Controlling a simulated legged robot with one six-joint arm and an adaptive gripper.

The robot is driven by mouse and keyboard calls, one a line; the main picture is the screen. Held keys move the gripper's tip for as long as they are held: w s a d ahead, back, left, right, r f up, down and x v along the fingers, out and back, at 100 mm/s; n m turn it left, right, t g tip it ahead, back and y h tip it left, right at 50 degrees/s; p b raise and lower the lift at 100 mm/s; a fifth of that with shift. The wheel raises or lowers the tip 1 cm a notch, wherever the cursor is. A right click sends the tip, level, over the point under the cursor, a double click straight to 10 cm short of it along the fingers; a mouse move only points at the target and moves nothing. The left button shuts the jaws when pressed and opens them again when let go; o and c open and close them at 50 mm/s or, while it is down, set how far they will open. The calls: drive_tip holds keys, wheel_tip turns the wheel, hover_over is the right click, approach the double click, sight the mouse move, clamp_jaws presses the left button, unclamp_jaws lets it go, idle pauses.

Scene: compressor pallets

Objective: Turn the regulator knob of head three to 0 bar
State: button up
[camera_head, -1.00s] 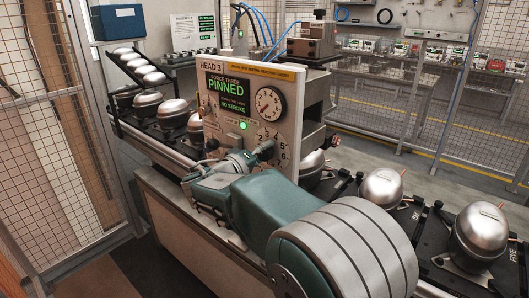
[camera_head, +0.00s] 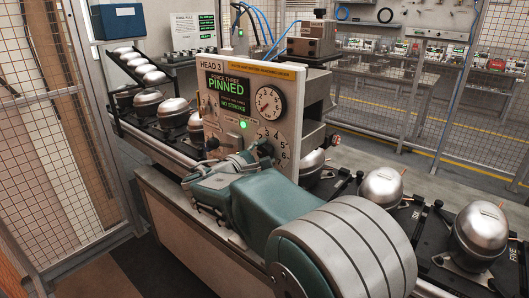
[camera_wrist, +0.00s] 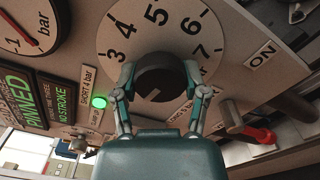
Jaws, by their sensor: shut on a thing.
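The regulator knob (camera_wrist: 160,78) is a black round knob in the middle of a white numbered dial (camera_wrist: 116,38) on the head three panel (camera_head: 213,140). In the wrist view the numbers 3 to 7 show around the knob's upper side. A small pale mark shows low on the knob's face; its exact reading is unclear. My gripper (camera_wrist: 160,82) is shut on the knob, one finger on each side.
A round gauge with a red needle (camera_head: 269,104) sits above the dial. A green lamp (camera_head: 243,125) is lit beside a screen reading PINNED and NO STROKE (camera_head: 228,92). A red-tipped lever (camera_wrist: 262,135) is near ON. Silver compressors (camera_head: 381,187) stand on the line on both sides.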

drive_tip(key=n, duration=0.6)
drive_tip(key=shift+f+n, duration=0.3)
drive_tip(key=n, duration=0.5)
drive_tip(key=shift+s+f, duration=0.1)
drive_tip(key=shift+f, duration=0.05)
drive_tip(key=shift+n, duration=0.3)
drive_tip(key=o, duration=1.2)
drive_tip(key=shift+c, duration=0.2)
drive_tip(key=shift+a, duration=0.15)
drive_tip(key=shift+r, duration=0.2)
